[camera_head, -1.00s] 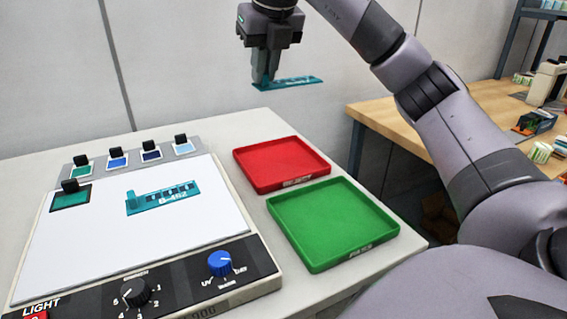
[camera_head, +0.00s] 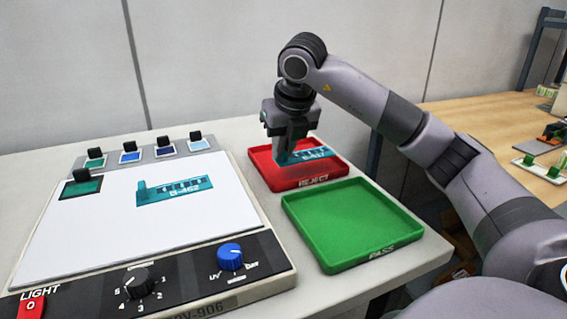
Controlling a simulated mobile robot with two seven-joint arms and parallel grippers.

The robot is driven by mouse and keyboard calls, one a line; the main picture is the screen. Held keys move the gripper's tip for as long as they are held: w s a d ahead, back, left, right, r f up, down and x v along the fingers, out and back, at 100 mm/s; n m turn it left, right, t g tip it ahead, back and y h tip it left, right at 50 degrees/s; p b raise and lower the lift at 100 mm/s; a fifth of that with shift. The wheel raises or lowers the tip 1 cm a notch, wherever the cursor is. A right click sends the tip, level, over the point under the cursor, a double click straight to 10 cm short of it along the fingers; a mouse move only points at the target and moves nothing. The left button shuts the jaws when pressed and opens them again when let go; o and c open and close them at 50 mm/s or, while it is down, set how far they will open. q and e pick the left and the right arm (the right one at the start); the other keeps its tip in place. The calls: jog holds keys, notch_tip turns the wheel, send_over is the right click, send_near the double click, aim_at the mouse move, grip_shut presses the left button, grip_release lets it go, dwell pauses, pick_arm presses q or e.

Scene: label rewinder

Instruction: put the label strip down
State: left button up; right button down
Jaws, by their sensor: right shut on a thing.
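My right gripper (camera_head: 284,150) is shut on a teal label strip (camera_head: 312,154). It holds the strip low over the red tray marked REJECT (camera_head: 272,183). I cannot tell whether the strip touches the tray floor. The strip extends to the right of the fingers, and its left end is hidden by them. The green tray marked PASS (camera_head: 350,222) is empty, in front of the red one. Another teal strip marked B-452 (camera_head: 180,191) lies on the white light panel (camera_head: 120,230). My left gripper is not in view.
The light box has a blue knob (camera_head: 231,257), a black knob (camera_head: 137,284) and a red light switch (camera_head: 30,306) along its front. Several colour swatches with black grips (camera_head: 130,153) stand behind it. A wooden bench (camera_head: 480,115) is at the right.

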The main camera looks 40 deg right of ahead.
aim_at(285, 156)
notch_tip(285, 156, down, 4)
jog(key=shift+r, duration=0.2)
jog(key=shift+f+b, duration=0.15)
jog(key=shift+b, duration=0.2)
jog(key=c, duration=1.2)
grip_release()
jog(key=shift+o, duration=0.2)
